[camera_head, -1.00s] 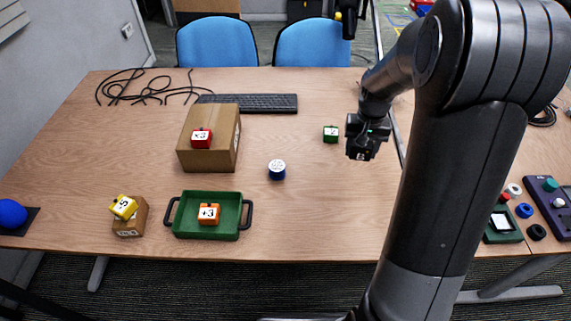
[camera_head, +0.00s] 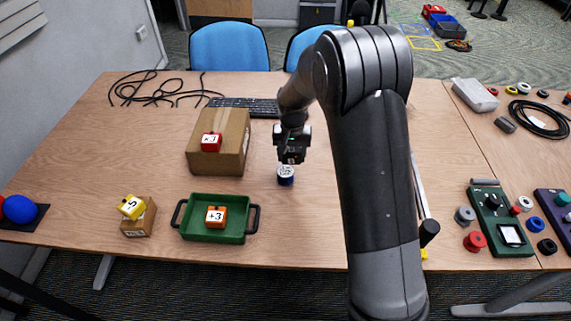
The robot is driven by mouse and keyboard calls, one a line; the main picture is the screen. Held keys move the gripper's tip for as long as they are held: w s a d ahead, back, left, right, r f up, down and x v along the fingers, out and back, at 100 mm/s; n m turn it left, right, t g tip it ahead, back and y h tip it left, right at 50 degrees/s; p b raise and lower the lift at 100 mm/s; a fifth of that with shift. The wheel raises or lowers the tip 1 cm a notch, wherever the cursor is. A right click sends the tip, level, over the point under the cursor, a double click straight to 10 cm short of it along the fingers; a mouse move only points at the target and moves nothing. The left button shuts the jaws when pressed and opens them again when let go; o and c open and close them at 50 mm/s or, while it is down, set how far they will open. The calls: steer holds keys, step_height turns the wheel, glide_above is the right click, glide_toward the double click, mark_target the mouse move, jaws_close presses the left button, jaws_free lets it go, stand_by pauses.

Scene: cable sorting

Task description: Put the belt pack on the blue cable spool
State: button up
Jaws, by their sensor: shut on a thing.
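The blue cable spool (camera_head: 286,180) stands on the wooden table, right of the cardboard box, with a pale labelled top. My gripper (camera_head: 291,147) points down over the spool. It is shut on a small dark block with pale marks, which I take to be the belt pack (camera_head: 291,158). The block is just above the spool's top and looks slightly to the right and back of its centre. Whether they touch, I cannot tell. The fingertips are small and dark against the block.
A cardboard box (camera_head: 205,160) carrying a red cube (camera_head: 211,142) stands close left. A green tray (camera_head: 195,238) holds an orange cube (camera_head: 216,216). A yellow cube (camera_head: 131,207) tops a small box (camera_head: 139,226). A keyboard (camera_head: 245,105) lies behind. My arm hides the table to the right.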

mark_target(286, 171)
steer(key=shift+w+a+f, duration=0.25)
steer(key=shift+a+f, duration=0.5)
steer(key=shift+a, duration=0.25)
steer(key=shift+f, duration=1.85)
steer(key=shift+f, duration=0.15)
steer(key=o, duration=1.1)
steer(key=shift+c, duration=0.2)
step_height(286, 171, up, 13)
steer(key=shift+d+f, duration=0.1)
steer(key=shift+f, duration=0.1)
